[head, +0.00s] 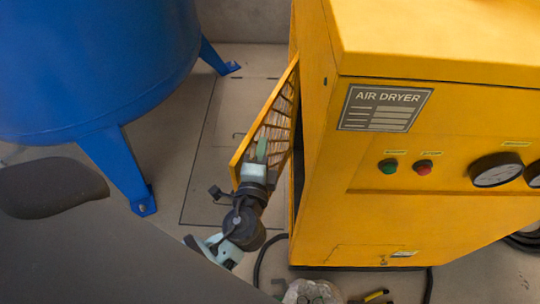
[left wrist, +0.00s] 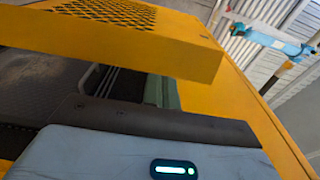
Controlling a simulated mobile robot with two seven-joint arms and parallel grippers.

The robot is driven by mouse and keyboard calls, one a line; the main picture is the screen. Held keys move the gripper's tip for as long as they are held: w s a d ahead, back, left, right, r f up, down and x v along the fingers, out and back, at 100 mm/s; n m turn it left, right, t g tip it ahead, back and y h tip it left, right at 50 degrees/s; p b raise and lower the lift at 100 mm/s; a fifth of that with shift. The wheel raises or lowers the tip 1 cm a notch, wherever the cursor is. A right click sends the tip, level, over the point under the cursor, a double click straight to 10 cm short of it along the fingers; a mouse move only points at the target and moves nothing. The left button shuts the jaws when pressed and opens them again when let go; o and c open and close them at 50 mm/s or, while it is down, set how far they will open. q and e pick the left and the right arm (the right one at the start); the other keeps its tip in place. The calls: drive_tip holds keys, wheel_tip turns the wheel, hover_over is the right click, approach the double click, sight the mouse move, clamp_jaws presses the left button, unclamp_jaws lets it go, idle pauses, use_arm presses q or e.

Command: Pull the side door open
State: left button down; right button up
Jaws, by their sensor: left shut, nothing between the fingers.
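The side door (head: 240,155) is a yellow slatted panel on the left side of the yellow air dryer (head: 440,130). It stands ajar, swung out at an angle, with a dark opening beside it. My left gripper (head: 262,150) is shut and empty. It overlaps the door's slatted face near the free edge; whether it touches is unclear. In the left wrist view a yellow panel with a perforated patch (left wrist: 150,40) crosses above the gripper, whose fingers (left wrist: 160,90) are partly hidden behind the wrist housing.
A blue tank (head: 90,60) on blue legs stands left of the door. Bare floor with marked lines lies between them. A dark cable runs along the floor by the dryer's base. Small items (head: 312,292) show at the bottom edge. Gauges and buttons are on the dryer's front.

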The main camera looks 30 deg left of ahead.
use_arm(q)
drive_tip(key=shift+a, duration=0.6)
use_arm(e)
drive_tip(key=shift+r, duration=0.1)
use_arm(q)
drive_tip(key=shift+s, duration=0.1)
